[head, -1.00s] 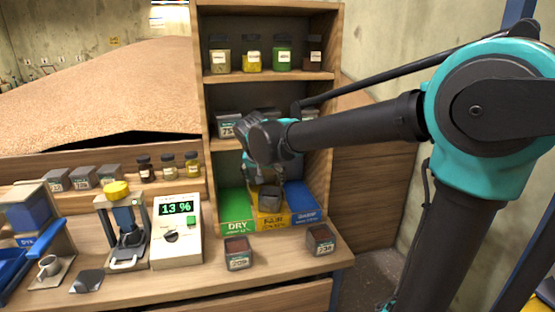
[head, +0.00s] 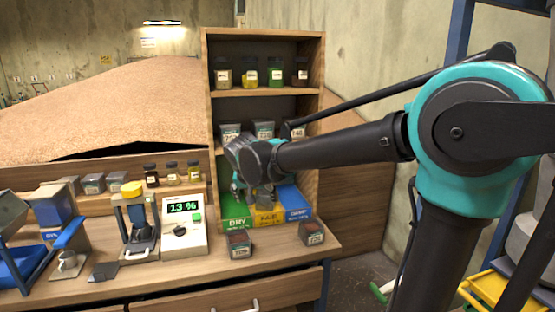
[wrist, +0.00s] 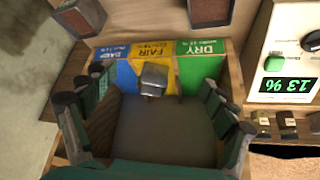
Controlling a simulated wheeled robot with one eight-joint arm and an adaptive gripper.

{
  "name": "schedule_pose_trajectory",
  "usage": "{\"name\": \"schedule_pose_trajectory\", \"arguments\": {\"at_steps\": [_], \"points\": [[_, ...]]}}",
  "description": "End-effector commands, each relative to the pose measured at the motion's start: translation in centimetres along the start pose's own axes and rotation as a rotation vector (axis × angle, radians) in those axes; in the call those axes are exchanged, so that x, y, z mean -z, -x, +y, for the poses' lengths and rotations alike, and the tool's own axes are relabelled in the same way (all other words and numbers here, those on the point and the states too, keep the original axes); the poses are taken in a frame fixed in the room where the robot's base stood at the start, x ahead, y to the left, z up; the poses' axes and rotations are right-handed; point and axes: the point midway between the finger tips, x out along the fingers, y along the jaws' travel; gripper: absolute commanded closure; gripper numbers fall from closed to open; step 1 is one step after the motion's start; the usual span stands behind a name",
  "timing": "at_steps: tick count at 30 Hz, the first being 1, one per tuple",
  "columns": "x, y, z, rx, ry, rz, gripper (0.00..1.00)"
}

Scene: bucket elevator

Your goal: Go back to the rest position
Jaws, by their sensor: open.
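My gripper (head: 253,190) is open and empty in front of the lower shelf bay. In the wrist view its fingers are spread wide on both sides. A small grey tin (wrist: 153,78) stands on the yellow FAIR section (wrist: 146,52) of the sorting board, apart from the fingers. In the head view the gripper partly hides this tin. The green DRY section (head: 236,212) is to its left and the blue DAMP section (head: 293,203) to its right in the head view. My arm reaches in from the right.
Two sample tins (head: 240,244) and (head: 312,232) stand on the bench in front of the board. A meter (head: 184,224) reading 13 % stands to the left. The wooden shelf (head: 265,92) holds jars and tins close behind my gripper. A yellow crate (head: 492,290) is at right.

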Motion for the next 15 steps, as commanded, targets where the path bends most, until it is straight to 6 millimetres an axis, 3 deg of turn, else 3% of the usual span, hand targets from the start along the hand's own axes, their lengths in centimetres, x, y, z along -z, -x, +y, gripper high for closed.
{"name": "schedule_pose_trajectory", "arguments": {"at_steps": [8,15], "points": [[-1.4,-1.5,4.1,-0.012,0.009,-0.029,0.15],[-4.1,-3.3,9.7,-0.019,0.024,-0.071,0.15]]}}
